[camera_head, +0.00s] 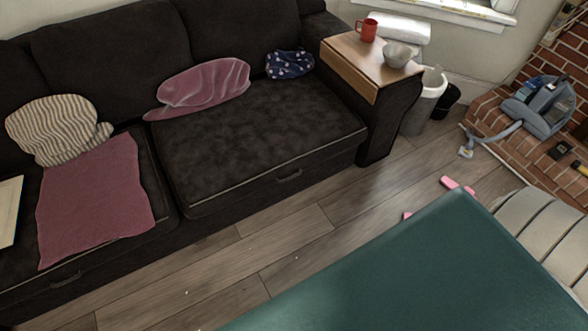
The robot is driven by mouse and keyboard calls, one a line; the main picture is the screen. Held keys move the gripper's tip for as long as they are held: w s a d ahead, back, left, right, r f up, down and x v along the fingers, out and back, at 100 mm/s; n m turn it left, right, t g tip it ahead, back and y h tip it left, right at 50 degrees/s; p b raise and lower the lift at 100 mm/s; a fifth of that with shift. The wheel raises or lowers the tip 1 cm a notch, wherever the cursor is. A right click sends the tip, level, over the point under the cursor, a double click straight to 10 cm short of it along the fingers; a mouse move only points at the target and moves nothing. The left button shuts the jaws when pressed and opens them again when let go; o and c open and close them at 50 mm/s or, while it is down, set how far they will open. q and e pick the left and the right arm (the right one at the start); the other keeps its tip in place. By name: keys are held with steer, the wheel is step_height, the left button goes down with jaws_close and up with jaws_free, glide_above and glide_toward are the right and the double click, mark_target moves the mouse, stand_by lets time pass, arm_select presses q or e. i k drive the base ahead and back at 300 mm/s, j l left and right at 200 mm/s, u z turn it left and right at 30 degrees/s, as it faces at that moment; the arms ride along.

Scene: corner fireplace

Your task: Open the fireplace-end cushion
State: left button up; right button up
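The fireplace-end cushion (260,130) is the dark right-hand seat of the black sofa, on the side towards the brick fireplace. It lies flat and level, with a lighter piping along its front edge. A small dark pull handle (289,175) shows on the sofa front just below that edge. A crumpled mauve cloth (205,88) and a navy cloth with white spots (289,64) lie along the back of this seat. Neither of my grippers is in view.
A wooden tray (352,62) on the right armrest holds a red mug (366,30) and grey bowl (397,54). A teal surface (430,270) fills the lower right foreground. Pink blocks (451,183) lie on the floor near it. Bare floor (250,240) fronts the sofa.

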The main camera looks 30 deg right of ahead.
mark_target(212, 159)
steer(key=k+l, duration=0.1)
steer(key=l, duration=0.3)
steer(key=k+l, duration=0.1)
steer(key=l, duration=0.3)
steer(key=k+l, duration=0.15)
steer(key=l, duration=0.25)
steer(key=k+l, duration=0.1)
steer(key=l, duration=0.3)
